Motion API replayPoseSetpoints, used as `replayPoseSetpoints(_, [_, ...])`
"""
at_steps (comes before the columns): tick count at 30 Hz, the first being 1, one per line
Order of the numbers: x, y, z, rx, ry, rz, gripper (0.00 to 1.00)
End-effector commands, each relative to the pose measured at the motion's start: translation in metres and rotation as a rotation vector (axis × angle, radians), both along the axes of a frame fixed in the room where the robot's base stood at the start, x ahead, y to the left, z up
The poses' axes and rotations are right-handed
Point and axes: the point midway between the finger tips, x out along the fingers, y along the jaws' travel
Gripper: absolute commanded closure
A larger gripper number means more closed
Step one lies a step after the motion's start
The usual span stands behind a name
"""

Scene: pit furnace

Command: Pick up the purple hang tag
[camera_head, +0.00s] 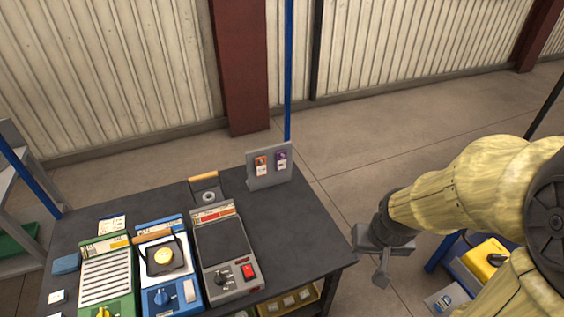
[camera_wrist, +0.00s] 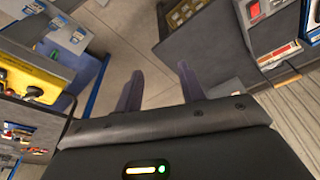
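The purple hang tag (camera_head: 281,160) hangs on the right side of a small upright grey stand (camera_head: 271,170) at the back right of the dark table. An orange-red hang tag (camera_head: 261,166) hangs beside it on the left. My gripper (camera_head: 382,262) is off the table's right edge, well to the right of and nearer than the stand. In the wrist view my gripper's two fingers (camera_wrist: 158,88) are spread apart with nothing between them. I cannot make out the purple tag in the wrist view.
The dark table (camera_head: 290,245) holds a green device (camera_head: 107,278), a blue-and-white device (camera_head: 168,268) and a grey device with a red switch (camera_head: 225,255). A yellow-topped unit (camera_head: 485,258) stands low at the right. Open floor (camera_head: 370,150) lies behind and right of the table.

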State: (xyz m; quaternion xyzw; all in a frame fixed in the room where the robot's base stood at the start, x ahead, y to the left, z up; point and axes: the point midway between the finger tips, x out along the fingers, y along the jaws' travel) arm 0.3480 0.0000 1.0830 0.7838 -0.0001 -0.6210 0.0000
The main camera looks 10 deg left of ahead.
Motion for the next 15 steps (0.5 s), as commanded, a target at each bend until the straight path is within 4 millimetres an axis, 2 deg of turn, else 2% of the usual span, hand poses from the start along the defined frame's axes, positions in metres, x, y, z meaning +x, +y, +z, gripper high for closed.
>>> replayPoseSetpoints(1, [0.0, 0.0, -0.001, 0.0, 0.0, -0.001, 0.5])
replayPoseSetpoints(3, [0.003, 0.001, -0.005, 0.003, -0.002, -0.007, 0.36])
replayPoseSetpoints(4, [0.006, 0.002, -0.008, 0.003, -0.003, -0.01, 0.33])
replayPoseSetpoints(8, [0.024, 0.015, -0.032, 0.026, -0.009, -0.046, 0.33])
replayPoseSetpoints(11, [0.048, 0.028, -0.063, 0.069, -0.021, -0.104, 0.33])
replayPoseSetpoints(15, [0.083, 0.057, -0.112, 0.177, -0.035, -0.208, 0.33])
